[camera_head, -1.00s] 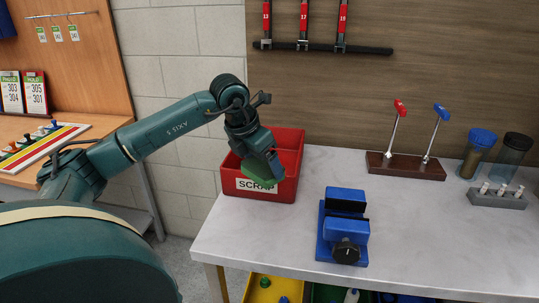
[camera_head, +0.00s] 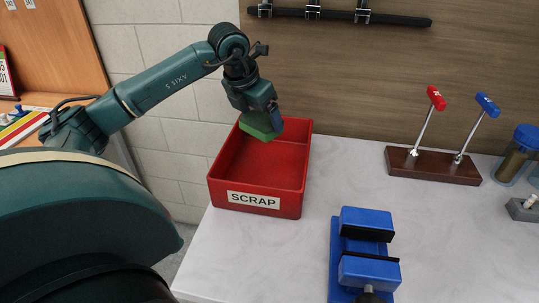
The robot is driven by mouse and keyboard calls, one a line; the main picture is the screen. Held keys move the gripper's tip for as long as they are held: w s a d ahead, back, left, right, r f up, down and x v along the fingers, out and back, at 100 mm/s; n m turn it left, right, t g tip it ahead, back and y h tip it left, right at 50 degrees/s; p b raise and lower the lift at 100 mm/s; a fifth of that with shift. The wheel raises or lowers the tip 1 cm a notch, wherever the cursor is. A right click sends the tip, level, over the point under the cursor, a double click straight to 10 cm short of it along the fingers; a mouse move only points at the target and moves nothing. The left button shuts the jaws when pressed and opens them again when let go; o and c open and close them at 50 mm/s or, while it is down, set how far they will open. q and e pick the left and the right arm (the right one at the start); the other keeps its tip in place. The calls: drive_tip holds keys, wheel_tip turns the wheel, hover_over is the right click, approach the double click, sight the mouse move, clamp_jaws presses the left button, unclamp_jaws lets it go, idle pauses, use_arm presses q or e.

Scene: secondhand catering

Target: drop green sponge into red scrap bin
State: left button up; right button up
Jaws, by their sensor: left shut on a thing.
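The red scrap bin (camera_head: 258,205) stands at the left end of the grey table, with a white SCRAP label on its front wall. It looks empty inside. My left gripper (camera_head: 262,126) is shut on the green sponge (camera_head: 259,133). The sponge shows below the gripper, over the back part of the bin opening. How high it is above the bin floor is hard to tell. The gripper covers part of the sponge and of the bin's back rim. My right gripper is not in view.
A blue vise (camera_head: 366,250) stands on the table (camera_head: 270,262) right of the bin. A brown stand (camera_head: 433,165) with red-handled and blue-handled tools is farther back. A blue-lidded jar (camera_head: 516,155) stands at the right. The tabletop between bin and stand is clear.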

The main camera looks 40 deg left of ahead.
use_arm(q)
drive_tip(key=shift+f+b, duration=0.35)
drive_tip(key=shift+f, duration=0.1)
wheel_tip(320, 180, down, 5)
drive_tip(key=b, duration=0.3)
drive_tip(key=shift+s+r+b, duration=0.1)
drive_tip(key=shift+r+b, duration=0.1)
drive_tip(key=shift+b, duration=0.15)
drive_tip(key=shift+f, duration=0.2)
drive_tip(key=o, duration=0.7)
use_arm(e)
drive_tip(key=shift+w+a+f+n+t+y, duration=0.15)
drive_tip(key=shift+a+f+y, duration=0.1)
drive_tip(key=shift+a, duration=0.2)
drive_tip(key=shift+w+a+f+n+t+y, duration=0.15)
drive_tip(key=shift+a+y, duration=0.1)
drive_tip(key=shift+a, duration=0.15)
use_arm(q)
drive_tip(key=shift+r, duration=0.1)
drive_tip(key=shift+s+r, duration=0.1)
drive_tip(key=shift+r, duration=0.25)
drive_tip(key=v, duration=1.2)
drive_tip(key=shift+s+r, duration=0.1)
drive_tip(key=shift+s, duration=0.05)
